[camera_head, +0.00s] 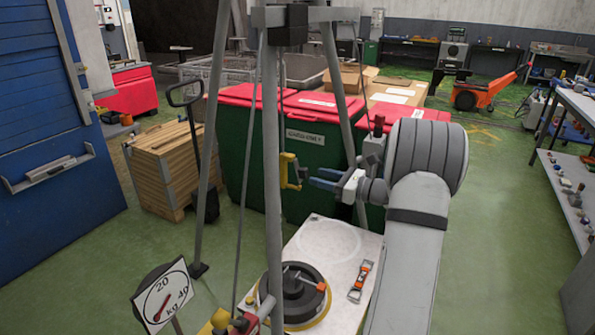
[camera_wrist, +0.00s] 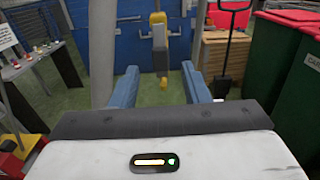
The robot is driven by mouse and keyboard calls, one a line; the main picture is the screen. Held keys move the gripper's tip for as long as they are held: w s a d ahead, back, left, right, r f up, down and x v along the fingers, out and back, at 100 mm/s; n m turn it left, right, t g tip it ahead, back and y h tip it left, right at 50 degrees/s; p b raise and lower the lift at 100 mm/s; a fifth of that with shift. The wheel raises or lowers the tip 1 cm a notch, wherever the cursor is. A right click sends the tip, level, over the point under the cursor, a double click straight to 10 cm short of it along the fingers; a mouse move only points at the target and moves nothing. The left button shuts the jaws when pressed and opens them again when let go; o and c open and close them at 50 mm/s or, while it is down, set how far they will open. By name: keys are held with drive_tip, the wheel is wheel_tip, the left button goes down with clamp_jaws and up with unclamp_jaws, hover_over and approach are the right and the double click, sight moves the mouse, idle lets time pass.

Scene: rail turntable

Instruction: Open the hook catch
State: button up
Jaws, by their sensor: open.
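The yellow hook catch (camera_head: 291,171) hangs beside the grey pole of a tall frame (camera_head: 271,150). In the wrist view the hook (camera_wrist: 158,45) is ahead, between the lines of my fingers, with a yellow top, a grey middle and a small yellow tip low down. My gripper (camera_head: 318,180) has blue fingers and points left toward the hook, apart from it. In the wrist view my gripper (camera_wrist: 160,78) is open with nothing between the fingers. Whether the catch is shut is too small to tell.
Below is a white plate (camera_head: 337,270) with a black round weight (camera_head: 292,295) and an orange-ended tool (camera_head: 360,281). A dial (camera_head: 163,298) stands front left. Frame legs stand close to my gripper. Behind are green bins with red lids (camera_head: 312,145) and a wooden crate (camera_head: 165,165).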

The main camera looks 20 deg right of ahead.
sight(307, 174)
drive_tip(key=p+x, duration=0.1)
drive_tip(key=x, duration=0.6)
drive_tip(key=shift+w+a, duration=0.1)
drive_tip(key=shift+w, duration=0.15)
drive_tip(key=shift+c, duration=0.3)
clamp_jaws()
drive_tip(key=shift+a, duration=0.1)
